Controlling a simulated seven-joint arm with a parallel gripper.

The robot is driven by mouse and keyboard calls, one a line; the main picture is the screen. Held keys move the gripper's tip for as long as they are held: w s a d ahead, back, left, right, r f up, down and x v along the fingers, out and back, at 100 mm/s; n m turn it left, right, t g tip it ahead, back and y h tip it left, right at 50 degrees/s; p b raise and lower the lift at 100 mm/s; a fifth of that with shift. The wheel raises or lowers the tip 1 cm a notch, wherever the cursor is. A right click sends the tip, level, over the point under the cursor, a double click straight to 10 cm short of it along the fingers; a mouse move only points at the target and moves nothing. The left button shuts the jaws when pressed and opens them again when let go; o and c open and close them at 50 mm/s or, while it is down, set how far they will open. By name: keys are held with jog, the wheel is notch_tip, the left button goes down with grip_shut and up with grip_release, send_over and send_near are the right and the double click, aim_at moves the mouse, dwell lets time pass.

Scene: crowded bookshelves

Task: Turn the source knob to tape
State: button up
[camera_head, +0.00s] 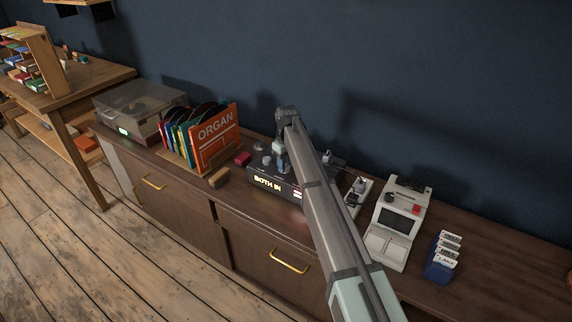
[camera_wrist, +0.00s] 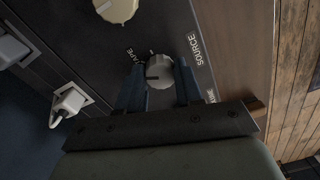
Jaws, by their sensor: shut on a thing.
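The source knob (camera_wrist: 160,70) is a round grey knob on the dark panel of the amplifier-like box, beside the printed word SOURCE (camera_wrist: 196,48). My gripper (camera_wrist: 161,82) has one blue finger on each side of the knob and is shut on it. The word TAPE (camera_wrist: 135,56) is printed to the knob's upper left in the wrist view. Another small label at the lower right is partly hidden by a finger. The knob's exact pointing is hard to read. In the head view the box (camera_head: 262,186) shows a lit BOTH IN display, and my arm covers part of it.
A larger cream knob (camera_wrist: 117,8) and white plug-like switches (camera_wrist: 68,104) are near the gripper. On the cabinet stand a turntable (camera_head: 140,108), an ORGAN record rack (camera_head: 214,130), a white device (camera_head: 398,222) and a blue card holder (camera_head: 442,262). A wooden block (camera_head: 219,179) lies left of the box.

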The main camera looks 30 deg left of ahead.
jog(key=shift+m, duration=1.9)
jog(key=o, duration=1)
jog(key=shift+o, duration=0.2)
notch_tip(320, 180, up, 14)
jog(key=shift+f, duration=0.1)
